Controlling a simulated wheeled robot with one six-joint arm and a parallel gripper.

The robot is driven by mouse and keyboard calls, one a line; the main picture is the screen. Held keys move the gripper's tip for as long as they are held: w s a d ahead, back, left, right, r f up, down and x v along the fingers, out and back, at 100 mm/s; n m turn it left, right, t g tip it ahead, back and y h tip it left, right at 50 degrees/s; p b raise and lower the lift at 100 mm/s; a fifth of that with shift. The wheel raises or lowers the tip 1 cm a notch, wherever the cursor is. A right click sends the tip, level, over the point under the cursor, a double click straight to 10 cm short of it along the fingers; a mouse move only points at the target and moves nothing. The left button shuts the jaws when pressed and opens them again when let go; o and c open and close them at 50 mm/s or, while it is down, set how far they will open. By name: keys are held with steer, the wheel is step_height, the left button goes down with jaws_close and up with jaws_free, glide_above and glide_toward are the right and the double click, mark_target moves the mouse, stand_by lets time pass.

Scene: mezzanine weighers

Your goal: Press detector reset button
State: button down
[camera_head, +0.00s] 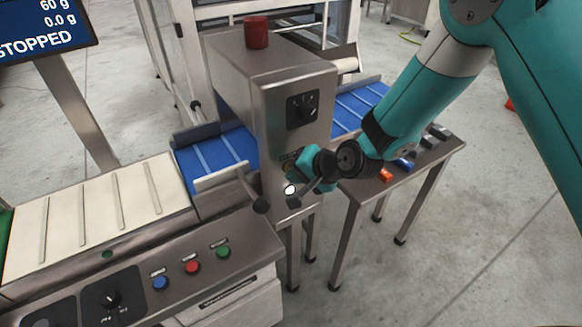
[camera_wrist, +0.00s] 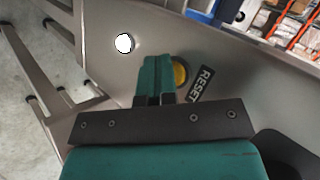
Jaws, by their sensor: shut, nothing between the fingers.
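The detector (camera_head: 285,85) is a steel housing with a red lamp on top and a black rotary knob on its front. In the wrist view a yellow round button (camera_wrist: 180,73) sits beside a black RESET label (camera_wrist: 201,83). My gripper (camera_wrist: 155,62) is shut and empty, with its teal fingers just left of the yellow button and hiding part of its left edge. I cannot tell whether the fingertips touch the panel. In the head view my gripper (camera_head: 290,168) is at the lower front of the detector and hides most of the button area.
A white round light or button (camera_wrist: 124,43) is left of the fingers. A conveyor (camera_head: 90,207) with blue, red and green buttons stands at left. A steel side table (camera_head: 352,190) with small orange, blue and dark items is at right. A display reads STOPPED.

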stand_by(0.4)
steer(key=shift+s+d, duration=0.4)
steer(key=shift+s, duration=0.25)
steer(key=s+d, duration=0.2)
steer(key=s+b, duration=0.1)
steer(key=s, duration=0.1)
steer(key=shift+s+d, duration=0.1)
steer(key=shift+d, duration=0.3)
stand_by(0.6)
